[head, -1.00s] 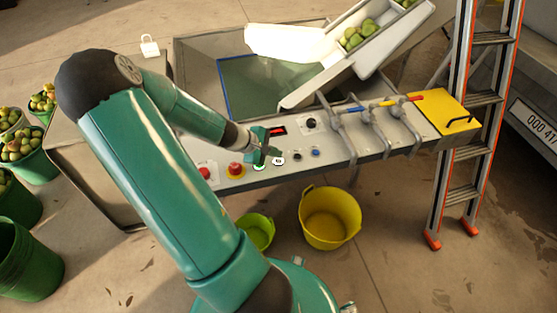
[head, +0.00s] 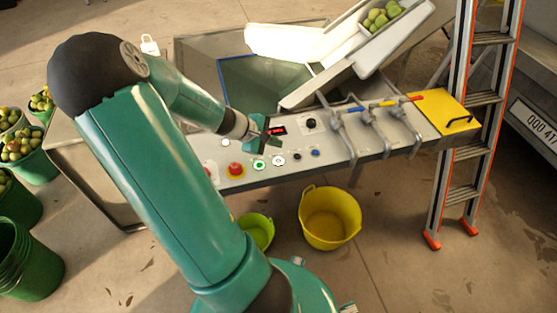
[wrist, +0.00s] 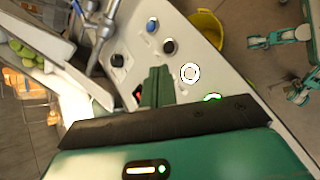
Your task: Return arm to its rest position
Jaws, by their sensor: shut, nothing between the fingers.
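My gripper (head: 265,144) is shut and empty. In the head view it hangs just above the control panel (head: 342,143), in front of the red-lit display (head: 278,131). A green-ringed button (head: 259,165) and a white button (head: 278,160) are uncovered below it. In the wrist view my shut fingers (wrist: 157,86) point over the panel, apart from the white button (wrist: 190,73). The green-ringed button (wrist: 211,98) shows only partly beside my gripper's dark edge.
Metal levers (head: 377,125) rise from the panel's right part. A chute with green fruit (head: 382,16) slopes above the press. A yellow bucket (head: 330,215) and a lime bowl (head: 256,231) stand below. A ladder (head: 470,120) stands at right; fruit buckets (head: 25,150) at left.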

